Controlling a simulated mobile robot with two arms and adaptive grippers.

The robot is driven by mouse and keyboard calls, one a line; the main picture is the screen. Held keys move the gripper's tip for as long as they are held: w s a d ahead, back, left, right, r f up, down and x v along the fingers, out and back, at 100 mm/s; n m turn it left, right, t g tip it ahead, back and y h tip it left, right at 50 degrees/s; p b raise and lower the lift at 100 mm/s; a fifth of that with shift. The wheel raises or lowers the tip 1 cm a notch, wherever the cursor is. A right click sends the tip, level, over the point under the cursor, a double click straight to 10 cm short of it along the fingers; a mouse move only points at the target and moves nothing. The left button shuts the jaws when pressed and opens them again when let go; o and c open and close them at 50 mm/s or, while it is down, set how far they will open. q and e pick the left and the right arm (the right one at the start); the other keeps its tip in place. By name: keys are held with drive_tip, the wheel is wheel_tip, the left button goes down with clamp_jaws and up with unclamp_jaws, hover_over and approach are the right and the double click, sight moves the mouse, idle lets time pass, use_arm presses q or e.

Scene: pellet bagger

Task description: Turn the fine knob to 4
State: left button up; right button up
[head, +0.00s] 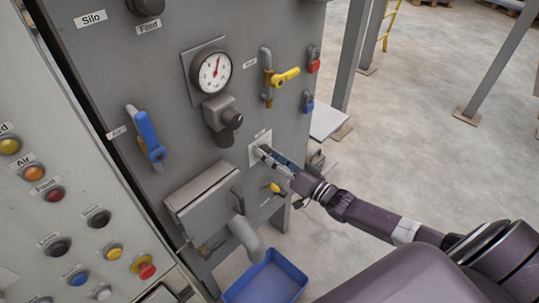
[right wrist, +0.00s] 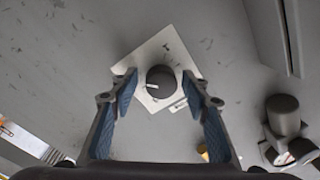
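A round black knob (right wrist: 161,76) sits on a white square plate (right wrist: 151,47) on the grey panel in the right wrist view. A short white mark shows on the knob's left side; the scale figures are too small to read. In the head view the plate (head: 254,158) is partly covered and the knob is hidden behind my gripper. My right gripper (head: 264,153) points at the plate. In the right wrist view its blue-padded fingers (right wrist: 160,88) are apart, one on each side of the knob, with gaps showing. My left gripper is out of view.
A pressure gauge (head: 215,68) with a dark regulator knob (head: 231,119) sits above left of the plate. A yellow-handled valve (head: 285,77) is above. A grey spout (head: 246,236) and blue bin (head: 268,280) are below. Open floor lies at the right.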

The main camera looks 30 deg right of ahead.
idle(0.3)
drive_tip(key=v, duration=1.2)
drive_tip(key=shift+d, duration=0.1)
drive_tip(key=s+d+f+n+g+h, duration=0.1)
drive_tip(key=s+f+g+h, duration=0.2)
drive_tip(key=f, duration=0.8)
drive_tip(key=s+d+f+g+h, duration=0.15)
drive_tip(key=s+f, duration=0.45)
drive_tip(key=f, duration=0.6)
drive_tip(key=s+f+n+g+h, duration=0.1)
drive_tip(key=s+f+g+h, duration=0.2)
drive_tip(key=f, duration=0.8)
drive_tip(key=s+a+f+n+g, duration=0.1)
drive_tip(key=s+a+f+g, duration=0.2)
drive_tip(key=s, duration=0.6)
drive_tip(key=s+a+f+n+g+b, duration=0.1)
drive_tip(key=s+a+f+g, duration=0.2)
drive_tip(key=s+a+f, duration=0.2)
drive_tip(key=s+a+f+n+g, duration=0.1)
drive_tip(key=s+a+f+g, duration=0.2)
drive_tip(key=s+f, duration=0.5)
drive_tip(key=s+a+y, duration=0.1)
drive_tip(key=s, duration=0.5)
drive_tip(key=shift+a+f+n, duration=0.25)
drive_tip(key=shift+f+n, duration=0.1)
drive_tip(key=shift+n, duration=0.05)
drive_tip(key=shift+a, duration=0.1)
